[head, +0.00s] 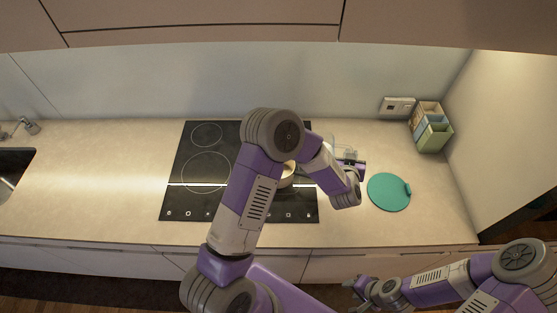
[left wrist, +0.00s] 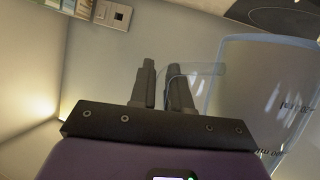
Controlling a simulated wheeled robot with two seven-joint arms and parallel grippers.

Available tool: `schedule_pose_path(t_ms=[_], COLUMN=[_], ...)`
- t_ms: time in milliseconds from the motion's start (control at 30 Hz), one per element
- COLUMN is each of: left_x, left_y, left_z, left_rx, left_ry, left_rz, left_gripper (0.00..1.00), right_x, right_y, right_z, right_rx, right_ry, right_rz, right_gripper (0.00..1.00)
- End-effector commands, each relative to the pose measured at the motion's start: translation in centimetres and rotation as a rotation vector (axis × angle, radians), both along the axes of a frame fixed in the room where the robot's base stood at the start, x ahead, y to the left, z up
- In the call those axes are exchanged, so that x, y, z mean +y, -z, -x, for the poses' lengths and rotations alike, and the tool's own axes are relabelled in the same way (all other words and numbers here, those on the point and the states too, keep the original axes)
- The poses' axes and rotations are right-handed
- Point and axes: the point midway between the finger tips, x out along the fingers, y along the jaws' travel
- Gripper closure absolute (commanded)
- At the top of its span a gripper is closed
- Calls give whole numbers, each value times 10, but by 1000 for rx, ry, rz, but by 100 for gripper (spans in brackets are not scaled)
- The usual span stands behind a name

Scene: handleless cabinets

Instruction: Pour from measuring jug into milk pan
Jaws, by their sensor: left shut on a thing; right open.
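The clear measuring jug (left wrist: 262,90) fills the right of the left wrist view, with dark markings on its side. My left gripper (left wrist: 165,85) is shut on its handle. The milk pan (head: 288,174) shows as a small pale round piece on the hob, mostly hidden by that arm, close left of the jug. My right gripper (head: 362,287) is open and empty, low in front of the counter.
The black hob (head: 205,165) is set in the pale counter (head: 100,180). A round teal board (head: 388,193) lies right of the hob. A green and tan box (head: 432,135) and a wall socket (head: 398,105) are at the back right. A sink (head: 12,165) is far left.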

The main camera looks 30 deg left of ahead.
Motion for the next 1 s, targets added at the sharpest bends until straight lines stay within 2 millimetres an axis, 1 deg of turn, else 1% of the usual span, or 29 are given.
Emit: schedule_pose_path(t_ms=[67, 400, 700, 867, 1000], left_x=[2, 11, 23, 31, 38], left_y=[-3, -24, -30, -47, -57], left_z=[-1, 2, 6, 8, 10], left_rx=[-17, -65, -107, -132, -150], left_ry=[-1, -1, 0, 0, 0], left_rz=[36, 199, 342, 419, 482], left_gripper=[100, 100, 100, 100, 100], right_x=[0, 0, 0, 0, 0], right_y=[3, -2, 1, -10, -16], right_z=[0, 0, 0, 0, 0], right_rx=[0, 0, 0, 0, 0], right_ry=[0, 0, 0, 0, 0], right_rz=[0, 0, 0, 0, 0], right_gripper=[57, 57, 57, 57, 57])
